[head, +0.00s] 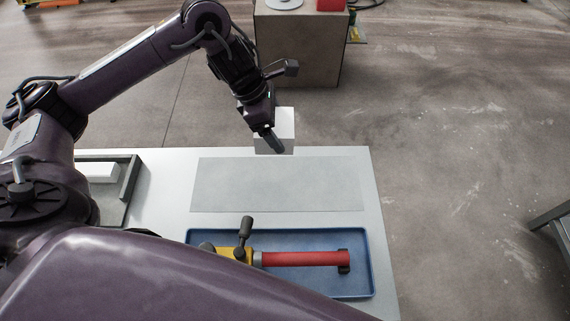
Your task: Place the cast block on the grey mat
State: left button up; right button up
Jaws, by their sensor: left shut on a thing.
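My left gripper (270,138) reaches in from the upper left and is shut on a white cast block (287,122). The fingers cover part of the block's left side. The block shows at the far edge of the table, just beyond the grey mat (230,185) in the picture. Its height above the table is hard to tell. The grey mat lies flat and bare on the white table. My right gripper is not in view.
A blue tray (368,275) at the front holds a tool with a red tube (305,259) and a yellow part. A grey-rimmed tray (131,178) with a white block (102,172) is at left, partly behind my arm. A brown cabinet (300,50) stands beyond the table.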

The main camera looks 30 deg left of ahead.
pick_arm(q)
jog(key=f, duration=0.5)
jog(key=f+b, duration=0.1)
jog(key=f, duration=0.4)
jog(key=s+f+b, duration=0.1)
jog(key=f, duration=0.4)
jog(key=shift+s+f, duration=0.1)
jog(key=shift+f, duration=1.85)
jog(key=o, duration=1.1)
jog(key=shift+o, duration=1.1)
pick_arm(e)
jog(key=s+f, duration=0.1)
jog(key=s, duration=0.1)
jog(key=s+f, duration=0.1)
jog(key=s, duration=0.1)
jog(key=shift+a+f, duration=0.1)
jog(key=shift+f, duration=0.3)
